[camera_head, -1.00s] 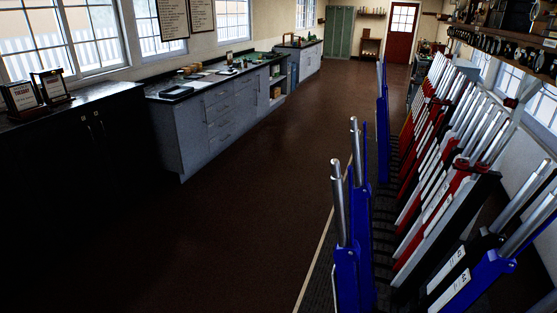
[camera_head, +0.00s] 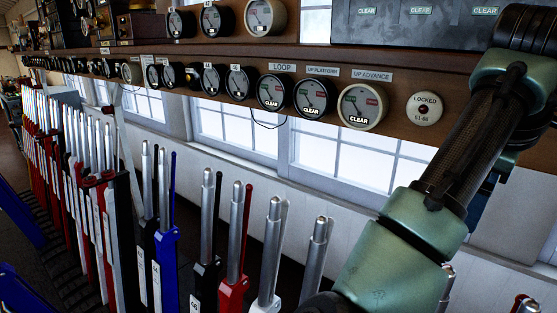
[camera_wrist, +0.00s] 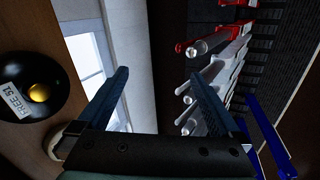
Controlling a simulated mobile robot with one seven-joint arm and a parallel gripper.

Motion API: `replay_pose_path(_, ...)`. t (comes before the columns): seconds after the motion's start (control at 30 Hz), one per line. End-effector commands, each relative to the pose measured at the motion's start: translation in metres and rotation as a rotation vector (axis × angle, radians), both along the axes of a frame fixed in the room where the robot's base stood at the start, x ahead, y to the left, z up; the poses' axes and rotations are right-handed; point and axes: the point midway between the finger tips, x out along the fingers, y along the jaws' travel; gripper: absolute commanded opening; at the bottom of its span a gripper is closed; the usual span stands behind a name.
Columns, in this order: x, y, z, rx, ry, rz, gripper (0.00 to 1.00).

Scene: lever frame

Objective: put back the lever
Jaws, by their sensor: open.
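A row of levers with silver handles runs from the far left to the lower right in the head view. It includes a blue lever (camera_head: 167,270), a red lever (camera_head: 234,292) and a white lever (camera_head: 310,285). At the left edge, a blue lever (camera_head: 22,218) tilts out of the row. In the wrist view, my gripper (camera_wrist: 160,73) is open with nothing between its fingers. Silver-handled white levers (camera_wrist: 212,90) lie beyond its right finger, and blue levers (camera_wrist: 268,140) show at the lower right. Which lever the task means cannot be told.
A wooden shelf (camera_head: 215,85) with several round dials runs above the levers. A round "LOCKED" indicator (camera_head: 424,109) sits near my arm. A black "FREE 51" instrument (camera_wrist: 30,85) is left of the gripper. Windows (camera_head: 240,130) and a white wall stand behind the levers.

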Motion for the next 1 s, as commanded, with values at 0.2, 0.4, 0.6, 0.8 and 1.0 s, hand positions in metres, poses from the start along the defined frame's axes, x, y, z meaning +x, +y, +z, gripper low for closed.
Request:
replay_pose_path(0.2,0.022,-0.018,0.032,-0.142,-0.453,-0.271,1.0)
replay_pose_path(0.4,0.029,0.017,0.092,-0.131,-0.969,-0.357,1.0)
replay_pose_path(0.6,0.006,0.103,0.155,0.096,-1.474,-0.267,1.0)
replay_pose_path(0.8,-0.052,0.201,0.199,0.51,-1.82,-0.074,1.0)
replay_pose_path(1.0,-0.112,0.262,0.22,0.888,-1.951,0.088,1.0)
